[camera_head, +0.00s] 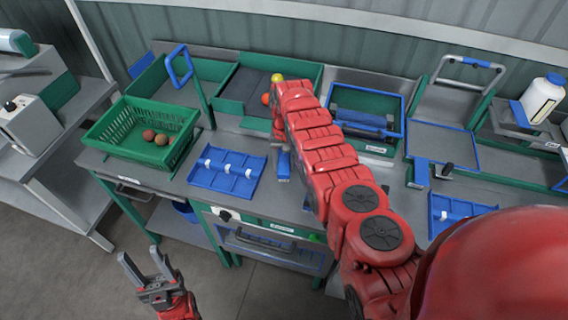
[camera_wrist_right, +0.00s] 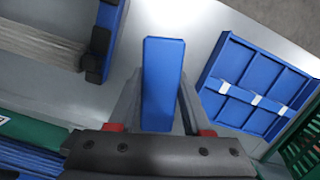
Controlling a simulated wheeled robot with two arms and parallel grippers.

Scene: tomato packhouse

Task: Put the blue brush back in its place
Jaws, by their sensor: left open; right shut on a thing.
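The blue brush (camera_head: 283,164) is at the front middle of the grey worktop, just right of a blue divided tray (camera_head: 228,172). My right gripper (camera_head: 282,147) points down and is shut on it. In the right wrist view the brush's blue body (camera_wrist_right: 163,80) stands between the two fingers, and its bristles do not show. I cannot tell whether it touches the worktop. The divided tray also shows to the right there (camera_wrist_right: 256,82). My left gripper (camera_head: 144,262) is open and empty, low in front of the bench.
A green crate (camera_head: 115,137) with a few round brown items stands at the left. A blue-framed tray (camera_head: 365,88) is behind my right arm's right side. In the right wrist view a blue-edged object with pale strands (camera_wrist_right: 42,42) lies at the upper left. My right arm hides part of the worktop.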

